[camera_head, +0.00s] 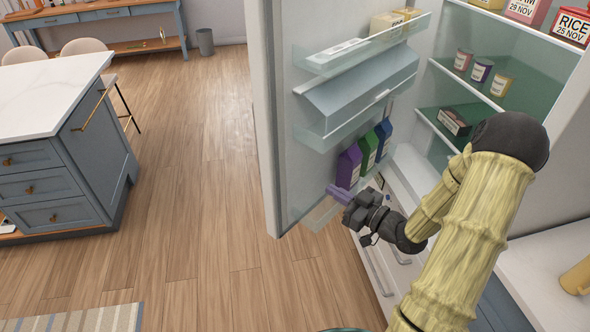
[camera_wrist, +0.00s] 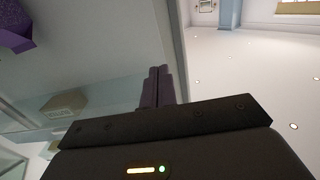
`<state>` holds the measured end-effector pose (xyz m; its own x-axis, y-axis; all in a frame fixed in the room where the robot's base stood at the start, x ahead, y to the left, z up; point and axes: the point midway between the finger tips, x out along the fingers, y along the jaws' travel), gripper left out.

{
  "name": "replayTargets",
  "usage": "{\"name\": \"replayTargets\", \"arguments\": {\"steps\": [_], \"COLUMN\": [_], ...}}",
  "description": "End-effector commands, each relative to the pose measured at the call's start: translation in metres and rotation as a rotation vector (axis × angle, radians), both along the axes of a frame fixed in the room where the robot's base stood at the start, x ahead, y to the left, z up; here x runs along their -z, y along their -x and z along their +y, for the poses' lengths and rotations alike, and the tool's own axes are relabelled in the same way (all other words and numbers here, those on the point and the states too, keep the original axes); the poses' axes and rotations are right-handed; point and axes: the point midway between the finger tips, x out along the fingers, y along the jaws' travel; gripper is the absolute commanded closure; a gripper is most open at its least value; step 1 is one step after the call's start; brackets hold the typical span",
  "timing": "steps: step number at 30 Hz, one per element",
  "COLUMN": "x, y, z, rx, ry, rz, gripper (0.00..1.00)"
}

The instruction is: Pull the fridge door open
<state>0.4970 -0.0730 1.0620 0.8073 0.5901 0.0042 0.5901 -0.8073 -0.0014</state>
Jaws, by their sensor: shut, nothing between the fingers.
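The fridge door (camera_head: 263,110) stands wide open at the centre of the head view, its inner side with clear shelves facing right. It also shows in the wrist view (camera_wrist: 110,45). My gripper (camera_head: 335,190) is on the inner side of the door, by its lower shelf, with its fingers pointing left toward the door panel. In the wrist view the fingers (camera_wrist: 158,84) are together and hold nothing. I cannot tell whether they touch the door. The door's outer face and handle are hidden.
Purple (camera_head: 348,167), green (camera_head: 368,152) and blue (camera_head: 383,137) cartons stand on the lower door shelf, close above my gripper. The fridge interior (camera_head: 520,100) holds jars and boxes. An island (camera_head: 75,150) stands left; the wooden floor (camera_head: 190,200) between is clear.

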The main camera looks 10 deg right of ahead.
Motion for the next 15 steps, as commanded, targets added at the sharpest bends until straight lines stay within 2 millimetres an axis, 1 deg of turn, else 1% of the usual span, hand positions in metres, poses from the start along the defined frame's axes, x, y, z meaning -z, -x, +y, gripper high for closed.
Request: {"name": "replayTargets", "arguments": {"steps": [9, 11, 15], "x": [-0.001, -0.001, -0.002], "y": [-0.002, -0.005, -0.016], "z": [0.002, 0.004, 0.013], "rx": [0.000, -0.001, -0.002], "ry": [0.002, 0.002, 0.002], "rz": [0.001, 0.001, 0.002], "gripper": [1.00, 1.00, 1.00]}}
